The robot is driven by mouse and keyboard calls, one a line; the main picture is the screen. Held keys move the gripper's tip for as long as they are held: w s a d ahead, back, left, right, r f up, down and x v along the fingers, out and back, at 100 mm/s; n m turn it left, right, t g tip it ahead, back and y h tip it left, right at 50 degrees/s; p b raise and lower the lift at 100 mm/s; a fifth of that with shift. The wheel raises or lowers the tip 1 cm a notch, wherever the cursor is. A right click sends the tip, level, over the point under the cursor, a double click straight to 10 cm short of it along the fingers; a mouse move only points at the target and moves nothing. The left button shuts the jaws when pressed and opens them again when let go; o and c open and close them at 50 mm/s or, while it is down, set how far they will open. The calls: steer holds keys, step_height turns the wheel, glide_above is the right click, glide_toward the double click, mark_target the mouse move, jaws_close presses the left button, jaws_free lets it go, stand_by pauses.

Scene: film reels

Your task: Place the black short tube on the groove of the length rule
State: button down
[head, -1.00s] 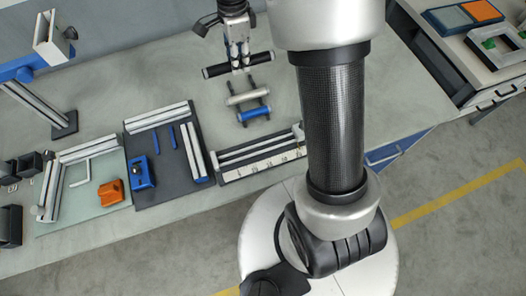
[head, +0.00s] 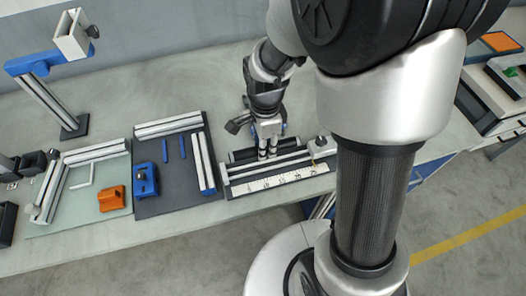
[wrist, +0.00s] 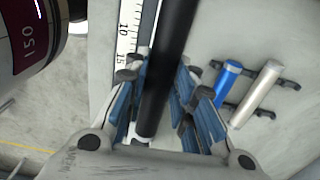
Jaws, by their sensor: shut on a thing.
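My gripper (head: 268,153) is shut on the black short tube (head: 242,155), gripping it around its middle. In the head view the tube lies along the back edge of the length rule (head: 290,180), roughly parallel to it. In the wrist view the black tube (wrist: 171,45) runs between my blue-padded fingers (wrist: 160,105), and the rule's white numbered scale (wrist: 127,35) shows just left of it. The groove is mostly hidden by the tube and fingers. I cannot tell whether the tube touches the rule.
A blue tube (wrist: 222,82) and a silver tube (wrist: 257,92) rest on dark supports to the right in the wrist view. Left of the rule lies a dark board (head: 172,190) with metal bars and a blue block (head: 146,179). A grey block (head: 322,147) stands at the rule's right end.

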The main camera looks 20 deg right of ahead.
step_height(320, 180, down, 7)
steer(key=shift+f+b, duration=0.2)
steer(key=shift+b, duration=0.9)
steer(key=shift+f, duration=0.25)
steer(key=c, duration=1.3)
jaws_free()
steer(key=shift+c, duration=0.2)
